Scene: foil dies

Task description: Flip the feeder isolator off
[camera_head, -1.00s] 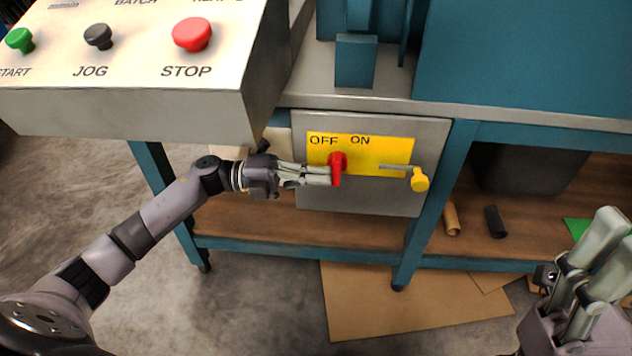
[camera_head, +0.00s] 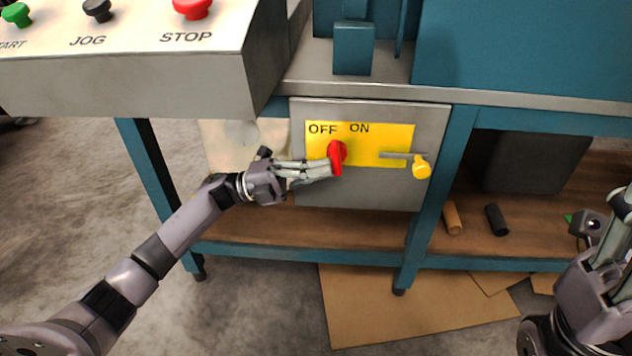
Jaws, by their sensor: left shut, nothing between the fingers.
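The feeder isolator is a grey box (camera_head: 375,192) with a yellow plate marked OFF on the left and ON to its right. Its red handle (camera_head: 337,153) sits below these words and stands close to upright, its lower end hanging down. Which word it points to is hard to tell. My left gripper (camera_head: 331,169) is shut and empty, its fingertips at the left side of the red handle's lower part; contact is not certain. My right gripper (camera_head: 617,222) is at the right edge, away from the box, with its fingers partly cut off.
A yellow-ended lever (camera_head: 420,166) sticks out at the plate's right. A control panel (camera_head: 130,82) with START, JOG and STOP buttons overhangs at upper left. A blue table leg (camera_head: 440,175) stands right of the box. Cardboard (camera_head: 400,318) lies on the floor.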

